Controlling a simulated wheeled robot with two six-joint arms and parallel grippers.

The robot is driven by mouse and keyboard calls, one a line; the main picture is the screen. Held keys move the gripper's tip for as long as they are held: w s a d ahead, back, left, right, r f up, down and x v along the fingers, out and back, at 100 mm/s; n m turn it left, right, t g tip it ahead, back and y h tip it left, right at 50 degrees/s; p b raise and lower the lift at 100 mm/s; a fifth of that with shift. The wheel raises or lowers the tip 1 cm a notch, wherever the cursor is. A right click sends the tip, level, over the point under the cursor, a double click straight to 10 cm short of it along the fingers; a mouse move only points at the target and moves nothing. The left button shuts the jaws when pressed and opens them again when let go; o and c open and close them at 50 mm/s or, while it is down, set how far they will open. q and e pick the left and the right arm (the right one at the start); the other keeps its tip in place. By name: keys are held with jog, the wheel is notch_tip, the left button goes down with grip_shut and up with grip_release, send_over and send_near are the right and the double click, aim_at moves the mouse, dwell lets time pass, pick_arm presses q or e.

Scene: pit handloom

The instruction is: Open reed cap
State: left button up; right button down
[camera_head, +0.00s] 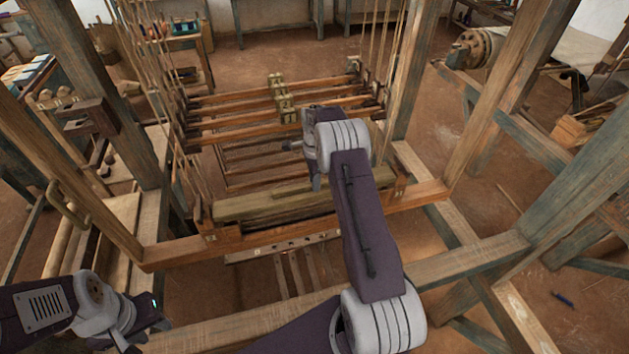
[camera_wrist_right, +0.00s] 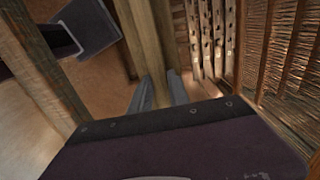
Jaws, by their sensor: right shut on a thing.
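The reed cap appears to be the greenish-brown wooden bar (camera_head: 265,205) lying across the front of the loom's hanging frame. It seems to be the bar (camera_wrist_right: 145,40) running up the middle of the right wrist view. My right gripper (camera_wrist_right: 160,92) has a grey finger on each side of this bar and is shut on it.
A wooden beam (camera_head: 240,240) runs just below the bar. Several harness shafts (camera_head: 270,115) hang behind it. Upright posts (camera_head: 415,60) and cords flank the loom. Slotted strips (camera_wrist_right: 207,40) and rows of threads (camera_wrist_right: 283,55) lie beside the bar in the wrist view.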

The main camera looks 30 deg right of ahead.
jog(key=shift+d+r, duration=0.1)
dwell(0.3)
jog(key=shift+w+r+g+p, duration=0.25)
jog(key=shift+w+g+p, duration=0.1)
jog(key=shift+p, duration=0.25)
jog(key=shift+w+d+g+p, duration=0.1)
jog(key=shift+w+g+p, duration=0.05)
jog(key=shift+g+p, duration=0.15)
